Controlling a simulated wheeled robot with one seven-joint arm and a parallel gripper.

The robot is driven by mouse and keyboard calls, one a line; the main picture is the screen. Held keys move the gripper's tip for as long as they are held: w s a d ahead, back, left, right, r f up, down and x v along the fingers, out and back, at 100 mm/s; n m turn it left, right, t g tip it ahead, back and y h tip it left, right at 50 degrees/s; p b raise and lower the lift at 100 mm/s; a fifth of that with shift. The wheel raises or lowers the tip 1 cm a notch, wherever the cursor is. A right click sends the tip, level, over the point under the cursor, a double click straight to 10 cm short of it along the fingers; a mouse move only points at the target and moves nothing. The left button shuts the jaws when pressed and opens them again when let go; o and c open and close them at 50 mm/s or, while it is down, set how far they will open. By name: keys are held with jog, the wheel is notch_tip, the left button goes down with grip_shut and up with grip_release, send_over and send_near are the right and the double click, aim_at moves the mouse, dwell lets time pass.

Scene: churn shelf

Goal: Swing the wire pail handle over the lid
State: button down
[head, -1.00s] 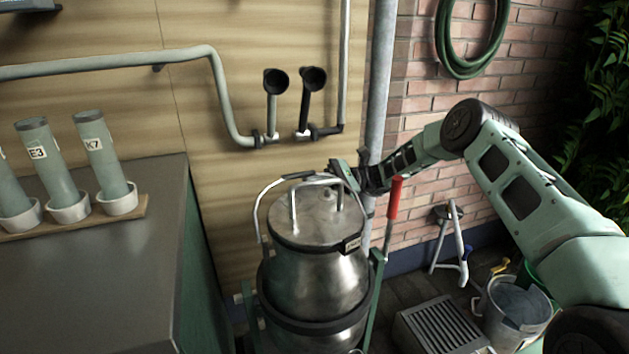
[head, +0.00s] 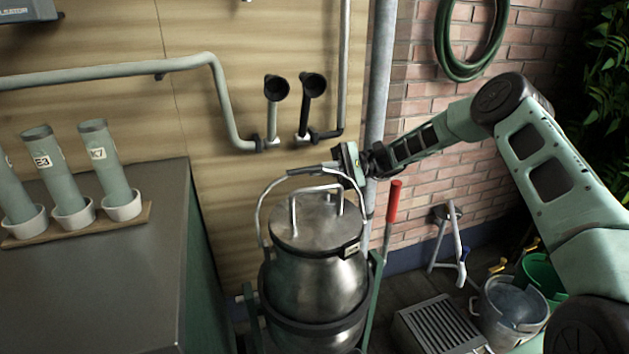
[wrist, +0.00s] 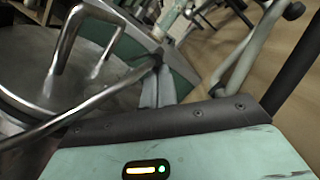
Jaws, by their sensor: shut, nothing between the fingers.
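The steel churn pail (head: 310,285) stands upright with its round lid (head: 318,226) on. A fixed bent lid handle (head: 294,212) rises from the lid. The wire pail handle (head: 264,205) stands raised, arching up behind and above the lid handle, with a dark grip sleeve (head: 312,170) at its top. My gripper (head: 338,167) is shut at the right end of the arch, by the wire. In the wrist view the wire handle (wrist: 95,106) runs up to the closed fingers (wrist: 152,90), beside the lid (wrist: 30,60). I cannot tell whether they touch.
A grey counter (head: 90,270) with several tubes in cups stands left. Pipes with black funnels (head: 313,84) are on the wall behind. A red-handled lever (head: 392,205) stands just right of the pail. A floor grate (head: 440,325) and buckets (head: 510,305) lie right.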

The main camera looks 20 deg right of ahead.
jog(key=s+n, duration=0.1)
jog(key=s+r+n, duration=0.1)
jog(key=s+r+n+p, duration=0.1)
jog(key=shift+s+r+n+h, duration=0.25)
jog(key=shift+s+n+h, duration=0.1)
jog(key=shift+n+h, duration=0.05)
jog(key=shift+s+r+n+g+h+p, duration=0.15)
jog(key=shift+s+r+n+h+p, duration=0.1)
jog(key=shift+s+n, duration=0.55)
jog(key=shift+s+r+n+g+h+p, duration=0.1)
jog(key=shift+s+n+g+h+p, duration=0.1)
jog(key=shift+s+n, duration=0.55)
jog(key=shift+s, duration=0.1)
